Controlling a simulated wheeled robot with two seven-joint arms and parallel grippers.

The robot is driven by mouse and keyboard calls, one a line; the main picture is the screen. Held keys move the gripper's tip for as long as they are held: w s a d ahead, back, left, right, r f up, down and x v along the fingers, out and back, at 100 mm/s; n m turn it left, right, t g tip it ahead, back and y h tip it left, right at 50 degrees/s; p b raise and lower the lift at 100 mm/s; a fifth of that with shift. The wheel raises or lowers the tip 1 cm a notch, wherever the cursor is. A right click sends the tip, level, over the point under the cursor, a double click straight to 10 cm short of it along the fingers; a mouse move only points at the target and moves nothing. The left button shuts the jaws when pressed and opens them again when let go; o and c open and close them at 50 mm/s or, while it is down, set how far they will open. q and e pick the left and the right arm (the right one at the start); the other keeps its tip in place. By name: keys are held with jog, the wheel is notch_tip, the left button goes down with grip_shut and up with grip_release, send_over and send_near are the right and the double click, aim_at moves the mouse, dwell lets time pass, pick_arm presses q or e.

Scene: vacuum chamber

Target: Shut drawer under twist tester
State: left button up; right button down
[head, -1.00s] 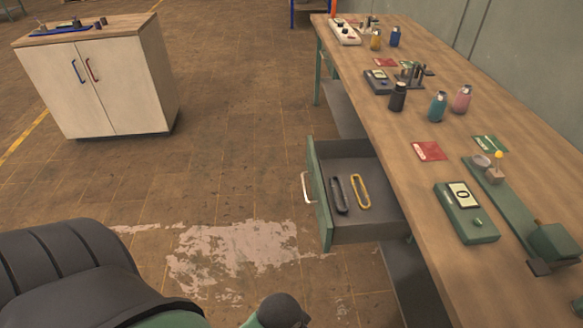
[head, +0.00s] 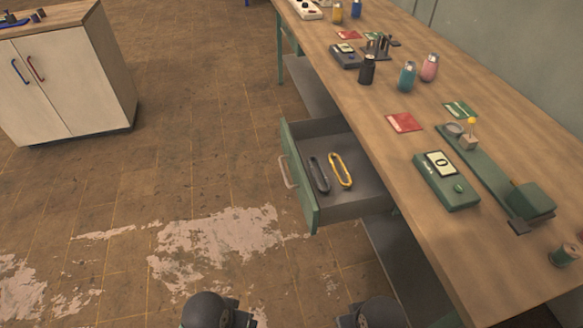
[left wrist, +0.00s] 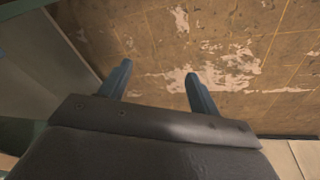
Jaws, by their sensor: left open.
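The drawer (head: 313,217) under the bench stands pulled out in the head view, with a green front and a pale handle (head: 288,171) facing left. A dark oblong ring (head: 319,175) and a yellow oblong ring (head: 341,170) lie inside it. The twist tester, seemingly the long green device (head: 490,178) with a block at its near end, sits on the bench above and right of the drawer. My left gripper (left wrist: 158,69) is open and empty over the floor in the left wrist view. My right gripper's fingers do not show.
The wooden bench (head: 445,255) carries a green display box (head: 447,181), bottles, cards and small instruments. A grey lower shelf (head: 398,265) runs beneath it. A white cabinet (head: 75,85) stands at the left. The floor left of the drawer is clear, with worn pale patches.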

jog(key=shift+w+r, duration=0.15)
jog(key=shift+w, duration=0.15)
